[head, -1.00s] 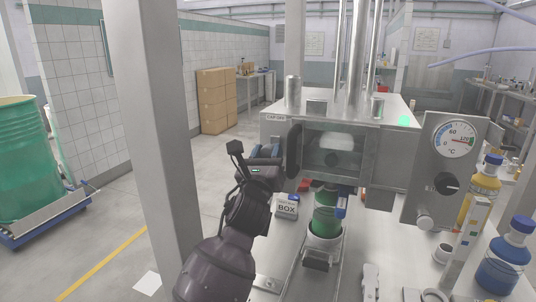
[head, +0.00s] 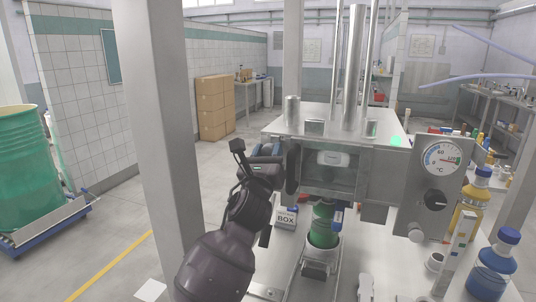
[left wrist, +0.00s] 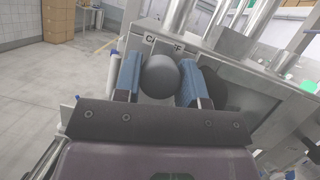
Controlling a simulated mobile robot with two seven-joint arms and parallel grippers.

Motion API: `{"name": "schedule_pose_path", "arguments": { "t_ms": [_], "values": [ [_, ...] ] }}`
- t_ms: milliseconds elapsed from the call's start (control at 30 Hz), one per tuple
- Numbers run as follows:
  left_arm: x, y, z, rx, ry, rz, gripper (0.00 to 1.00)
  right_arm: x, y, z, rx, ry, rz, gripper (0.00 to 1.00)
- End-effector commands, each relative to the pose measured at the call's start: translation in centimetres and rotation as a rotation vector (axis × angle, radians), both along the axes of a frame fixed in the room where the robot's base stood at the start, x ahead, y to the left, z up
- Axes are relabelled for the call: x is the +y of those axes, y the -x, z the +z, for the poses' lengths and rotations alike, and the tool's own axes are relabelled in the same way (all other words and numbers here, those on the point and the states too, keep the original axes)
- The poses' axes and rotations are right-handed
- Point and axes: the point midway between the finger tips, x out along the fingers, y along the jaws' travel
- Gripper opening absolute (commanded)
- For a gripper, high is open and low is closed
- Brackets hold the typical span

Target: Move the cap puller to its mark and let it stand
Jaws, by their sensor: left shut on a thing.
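My left gripper (head: 265,165) is beside the left front of the steel machine in the head view. In the left wrist view its blue-padded fingers (left wrist: 158,84) are shut on a dark grey round-ended piece (left wrist: 159,76). I cannot make out the puller's mark. My right gripper is in neither view.
The steel machine (head: 292,128) has a glazed front and a dark disc (head: 291,172) close to my gripper. Below stand a green bottle (head: 323,230) in a holder and a small box (head: 286,218). A gauge panel (head: 440,185) juts out at right. A steel post (head: 168,150) rises at left.

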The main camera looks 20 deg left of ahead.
Motion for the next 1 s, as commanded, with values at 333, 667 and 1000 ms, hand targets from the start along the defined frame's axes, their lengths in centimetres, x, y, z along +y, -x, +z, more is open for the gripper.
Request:
{"name": "schedule_pose_path", "arguments": {
  "t_ms": [333, 667, 1000],
  "values": [
    [0.0, 0.0, -0.1, 0.001, -0.001, 0.0, 0.48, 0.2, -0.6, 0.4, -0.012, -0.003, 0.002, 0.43],
    [-0.1, 0.9, -0.5, 0.001, -0.002, 0.0, 0.48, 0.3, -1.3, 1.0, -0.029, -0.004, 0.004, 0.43],
    [-0.4, 6.2, -2.8, 0.002, -0.001, 0.0, 0.48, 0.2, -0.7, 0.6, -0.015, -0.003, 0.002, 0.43]
  ]
}}
